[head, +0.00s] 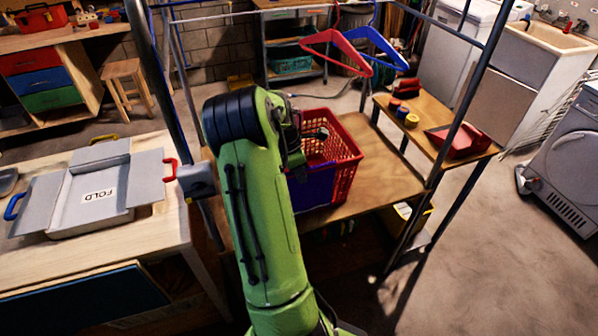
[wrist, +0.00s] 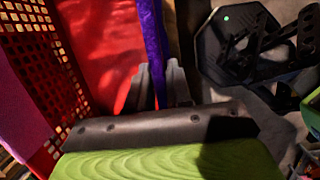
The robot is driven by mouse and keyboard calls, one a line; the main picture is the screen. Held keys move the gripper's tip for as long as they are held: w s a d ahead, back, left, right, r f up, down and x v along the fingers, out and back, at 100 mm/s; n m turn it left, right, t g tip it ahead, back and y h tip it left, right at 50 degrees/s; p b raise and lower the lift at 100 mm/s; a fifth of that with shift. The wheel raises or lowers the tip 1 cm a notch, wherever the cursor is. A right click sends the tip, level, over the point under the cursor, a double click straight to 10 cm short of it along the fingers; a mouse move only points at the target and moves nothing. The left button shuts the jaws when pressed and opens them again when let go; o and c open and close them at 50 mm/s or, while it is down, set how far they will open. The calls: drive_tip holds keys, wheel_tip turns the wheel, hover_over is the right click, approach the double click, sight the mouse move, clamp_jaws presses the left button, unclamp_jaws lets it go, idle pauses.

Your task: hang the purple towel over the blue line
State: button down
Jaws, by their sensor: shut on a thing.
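The purple towel (wrist: 153,38) shows in the wrist view as a narrow strip running up from between my fingertips. My gripper (wrist: 160,80) is shut on it, beside the red basket's inner side. In the head view, a purple-blue cloth (head: 312,188) hangs at the near side of the red basket (head: 345,160), partly hidden by my green arm. My gripper is mostly hidden behind the arm there. A thin bluish line (head: 203,18) crosses the top of the head view, inside the dark rack frame; I cannot tell for sure that it is the blue line.
The basket stands on a wooden table (head: 395,188) between rack posts (head: 462,118). A red hanger (head: 340,45) and a blue hanger (head: 375,45) hang above. A grey folding board (head: 100,185) lies on the left table. A side bench (head: 440,130) holds spools and a red tray.

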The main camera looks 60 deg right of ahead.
drive_tip(key=shift+r+p, duration=3.7)
drive_tip(key=shift+r, duration=0.8)
drive_tip(key=shift+f, duration=0.1)
